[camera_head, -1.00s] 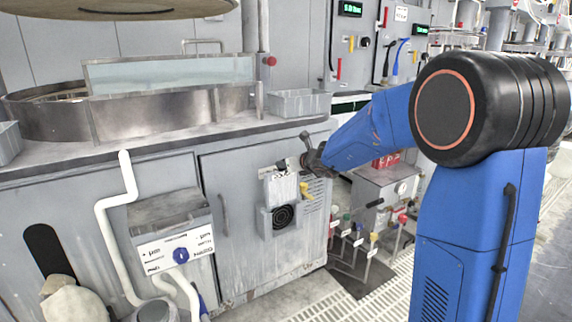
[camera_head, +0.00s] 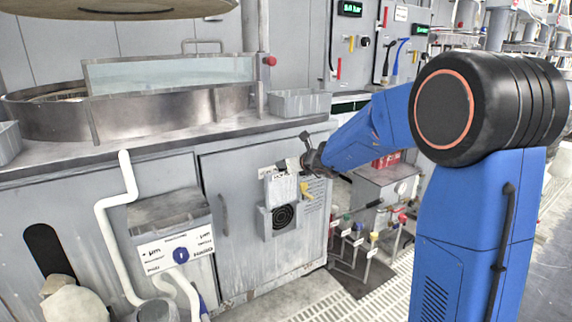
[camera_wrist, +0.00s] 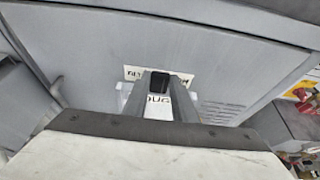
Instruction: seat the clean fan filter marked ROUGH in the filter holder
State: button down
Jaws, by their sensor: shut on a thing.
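The pale filter (camera_head: 279,189) is upright on the cabinet front in the head view, directly above the dark round fan grille of the filter holder (camera_head: 265,224). Its lower edge meets or overlaps the holder's top; I cannot tell how deep it sits. My gripper (camera_head: 297,163) is at the filter's top edge, shut on it. In the wrist view, my gripper's two fingers (camera_wrist: 158,92) close on the filter (camera_wrist: 155,113), and the letters "OUG" show between them. A white label, partly hidden, is on the cabinet behind. The filter's lower part is hidden in the wrist view.
A yellow lever (camera_head: 305,191) is just right of the holder. The counter edge (camera_head: 240,133) overhangs above. Valves with coloured handles (camera_head: 357,240) stand low to the right.

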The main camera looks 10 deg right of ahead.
aim_at(284, 194)
jog(key=shift+f, duration=6.7)
jog(key=c, duration=1.4)
grip_release()
jog(key=v, duration=1.7)
jog(key=shift+s+r, duration=0.1)
jog(key=shift+s, duration=0.1)
